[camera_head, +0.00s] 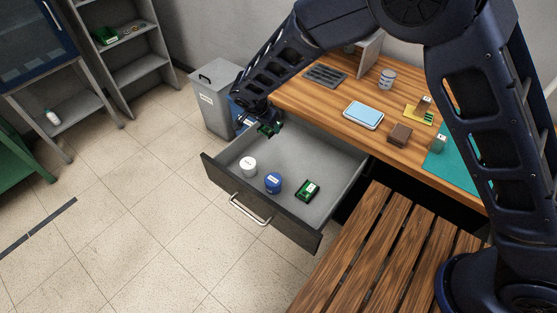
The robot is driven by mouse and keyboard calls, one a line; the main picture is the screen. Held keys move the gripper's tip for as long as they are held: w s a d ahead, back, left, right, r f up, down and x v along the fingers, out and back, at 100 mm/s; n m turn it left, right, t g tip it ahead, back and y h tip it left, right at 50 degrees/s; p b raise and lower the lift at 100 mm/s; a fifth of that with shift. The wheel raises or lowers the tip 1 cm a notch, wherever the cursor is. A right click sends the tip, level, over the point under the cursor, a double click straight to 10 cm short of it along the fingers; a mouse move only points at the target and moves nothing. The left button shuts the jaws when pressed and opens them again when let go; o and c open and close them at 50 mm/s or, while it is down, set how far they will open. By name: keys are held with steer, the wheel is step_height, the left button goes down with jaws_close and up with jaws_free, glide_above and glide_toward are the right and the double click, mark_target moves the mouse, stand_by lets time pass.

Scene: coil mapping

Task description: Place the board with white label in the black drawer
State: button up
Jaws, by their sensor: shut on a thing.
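The black drawer (225,181) is pulled out from under the wooden desk, with its grey inside in view. My gripper (265,123) is over the drawer's back left part, shut on a small green board (269,129). The held board is mostly hidden by the gripper, and I cannot tell whether it bears a white label. Another green board (307,191) lies on the drawer floor at the right, with a small pale patch on it.
A white-lidded jar (248,166) and a blue jar (273,183) stand in the drawer. A grey bin (212,98) is close behind its left side. The desk (320,107) holds a light blue tablet-like item (363,115) and a brown block (399,134). A slatted bench (365,255) stands at the front right.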

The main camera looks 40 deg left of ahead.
mark_target(272, 159)
step_height(272, 159, down, 17)
stand_by(0.6)
steer(key=shift+f, duration=0.1)
steer(key=o, duration=1)
steer(key=shift+c, duration=0.2)
steer(key=v, duration=1.2)
